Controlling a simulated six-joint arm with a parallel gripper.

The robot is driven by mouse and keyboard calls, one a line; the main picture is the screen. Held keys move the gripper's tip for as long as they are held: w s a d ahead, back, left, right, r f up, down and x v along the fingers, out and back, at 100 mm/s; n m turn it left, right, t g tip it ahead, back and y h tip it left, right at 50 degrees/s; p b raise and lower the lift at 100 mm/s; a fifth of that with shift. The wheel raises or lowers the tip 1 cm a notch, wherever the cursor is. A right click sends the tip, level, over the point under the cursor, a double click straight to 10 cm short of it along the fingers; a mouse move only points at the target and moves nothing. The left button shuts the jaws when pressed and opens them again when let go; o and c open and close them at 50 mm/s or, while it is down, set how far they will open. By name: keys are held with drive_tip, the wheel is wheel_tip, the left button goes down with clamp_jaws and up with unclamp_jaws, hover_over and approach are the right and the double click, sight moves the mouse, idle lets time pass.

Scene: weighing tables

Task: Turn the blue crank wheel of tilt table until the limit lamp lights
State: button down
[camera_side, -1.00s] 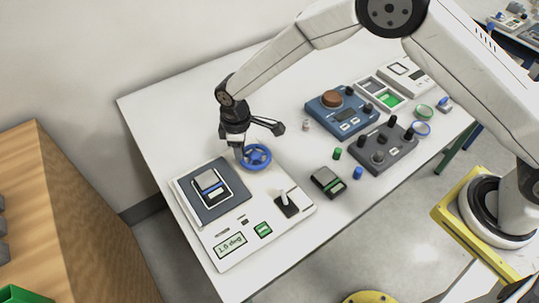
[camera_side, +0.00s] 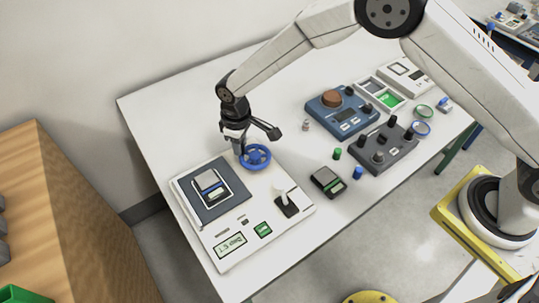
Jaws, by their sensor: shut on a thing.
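The tilt table (camera_side: 205,228) is a white unit at the left end of the white table, with a dark tilting plate (camera_side: 228,205) at its back left. Its blue crank wheel (camera_side: 264,164) is a spoked ring at the unit's back corner. My gripper (camera_side: 241,157) points down at the left rim of the wheel and is shut on it; the fingertips are partly hidden. A display (camera_side: 230,246) on the front shows a reading in degrees, too small to read surely. I cannot make out a lit limit lamp.
A black switch with a white lever (camera_side: 286,203) is on the unit's right. A small dark scale (camera_side: 328,182), green and blue weights, a grey knob box (camera_side: 383,150) and a blue balance (camera_side: 341,112) stand to the right. The table's back left is clear.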

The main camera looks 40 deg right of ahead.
sight(245, 152)
drive_tip(key=shift+c, duration=2.2)
unclamp_jaws()
drive_tip(key=shift+r, duration=3.95)
drive_tip(key=shift+d, duration=0.1)
drive_tip(key=s+d+r+m+t, duration=0.1)
drive_tip(key=s+d+r+m, duration=0.2)
drive_tip(key=d, duration=0.4)
drive_tip(key=s+d+r+m, duration=0.1)
drive_tip(key=s+d+r, duration=0.1)
drive_tip(key=s+d, duration=0.45)
drive_tip(key=s+d+m+t, duration=0.1)
drive_tip(key=s+d+m, duration=0.2)
drive_tip(key=s+d, duration=0.6)
drive_tip(key=shift+s+d+r+t, duration=0.2)
drive_tip(key=shift+s+r+t, duration=0.15)
drive_tip(key=shift+s, duration=0.45)
